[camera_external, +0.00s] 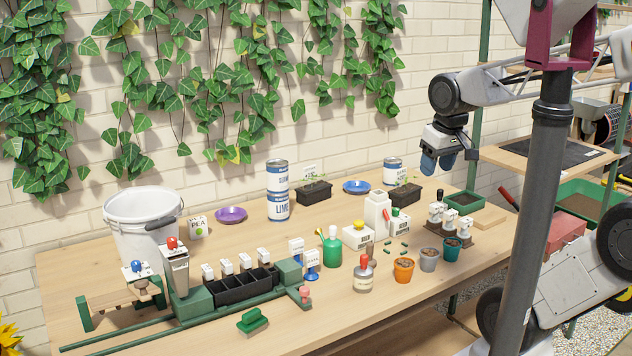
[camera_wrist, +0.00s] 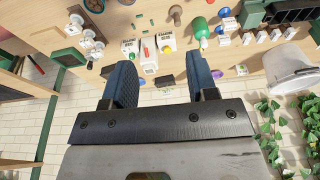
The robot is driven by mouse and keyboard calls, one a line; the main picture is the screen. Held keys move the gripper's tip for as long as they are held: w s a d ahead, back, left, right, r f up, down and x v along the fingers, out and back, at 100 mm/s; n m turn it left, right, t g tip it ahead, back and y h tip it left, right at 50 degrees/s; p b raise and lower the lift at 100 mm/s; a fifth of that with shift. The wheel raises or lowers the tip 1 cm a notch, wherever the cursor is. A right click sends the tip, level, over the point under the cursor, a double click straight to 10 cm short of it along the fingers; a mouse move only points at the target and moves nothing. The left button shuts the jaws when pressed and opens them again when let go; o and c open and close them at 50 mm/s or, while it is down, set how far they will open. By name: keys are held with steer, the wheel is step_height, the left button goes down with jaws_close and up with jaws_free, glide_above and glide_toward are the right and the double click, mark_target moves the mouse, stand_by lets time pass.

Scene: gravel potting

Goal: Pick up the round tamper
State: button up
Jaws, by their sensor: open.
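My gripper (camera_external: 440,165) is open and empty, held high above the table's back right part, well apart from the tamper. In the wrist view its two blue fingers (camera_wrist: 164,85) are spread wide with nothing between them.
A white jug (camera_external: 377,212) stands behind. A white bucket (camera_external: 142,225) is at left. The front table edge is mostly clear.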

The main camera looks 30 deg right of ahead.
steer(key=w+v, duration=0.1)
steer(key=v, duration=0.2)
steer(key=n+h, duration=1.3)
steer(key=n, duration=0.7)
glide_above(368, 246)
steer(key=a, duration=0.5)
steer(key=shift+g, duration=0.3)
steer(key=f, duration=3)
steer(key=shift+s+d+f, duration=0.1)
steer(key=shift+s+d, duration=0.2)
steer(key=shift+s, duration=0.1)
steer(key=shift+x, duration=1.3)
steer(key=shift+d, duration=0.1)
steer(key=shift+w+x, duration=0.2)
steer(key=shift+x, duration=2.35)
